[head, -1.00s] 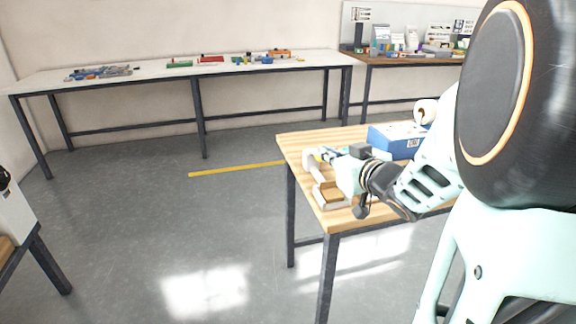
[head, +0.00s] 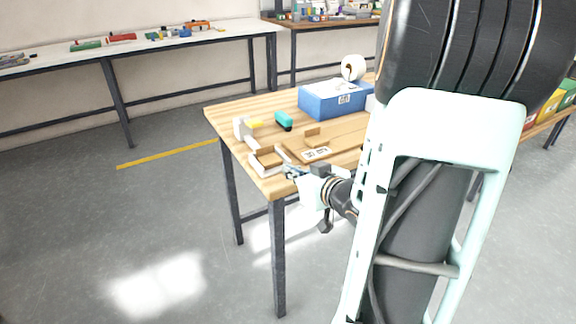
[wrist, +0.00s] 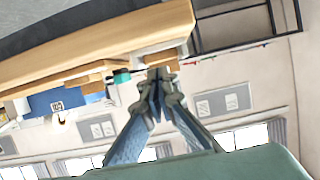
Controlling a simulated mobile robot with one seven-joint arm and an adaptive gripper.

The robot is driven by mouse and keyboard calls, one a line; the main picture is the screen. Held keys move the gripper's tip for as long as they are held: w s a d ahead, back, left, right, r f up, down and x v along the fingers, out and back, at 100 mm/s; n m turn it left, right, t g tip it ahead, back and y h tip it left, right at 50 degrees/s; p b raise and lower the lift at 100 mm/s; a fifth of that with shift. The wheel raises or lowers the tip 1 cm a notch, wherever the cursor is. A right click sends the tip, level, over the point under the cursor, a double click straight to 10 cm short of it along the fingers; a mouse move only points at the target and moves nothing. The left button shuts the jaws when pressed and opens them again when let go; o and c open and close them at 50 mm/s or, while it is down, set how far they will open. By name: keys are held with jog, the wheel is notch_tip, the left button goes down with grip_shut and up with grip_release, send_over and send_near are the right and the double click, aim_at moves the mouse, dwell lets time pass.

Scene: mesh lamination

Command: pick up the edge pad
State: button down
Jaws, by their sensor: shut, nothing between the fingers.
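I cannot tell for sure which thing is the edge pad. A small brown block (head: 312,132) lies on a flat brown cardboard piece (head: 345,138) on the wooden table. An open brown tray with pale sides (head: 267,162) sits at the table's near left corner. My gripper (head: 290,172) is just right of this tray, at the table's near edge. In the wrist view my gripper (wrist: 159,76) has its fingertips together and empty, with the table edge (wrist: 100,42) and brown pieces (wrist: 92,72) beyond them.
A blue box (head: 335,100), a white roll (head: 353,67), a teal item (head: 283,120) and a white-and-yellow tool (head: 245,127) stand on the wooden table (head: 228,109). A long bench (head: 170,42) is along the back wall.

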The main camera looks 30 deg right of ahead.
aim_at(271, 160)
jog(key=w, duration=0.7)
jog(key=w+b, duration=0.1)
jog(key=w, duration=0.2)
jog(key=shift+w+a+f, duration=0.1)
jog(key=shift+w+a, duration=0.15)
jog(key=shift+w, duration=0.1)
jog(key=shift+f+b, duration=0.35)
jog(key=shift+f, duration=0.15)
jog(key=shift+s+f, duration=0.15)
jog(key=shift+f, duration=0.1)
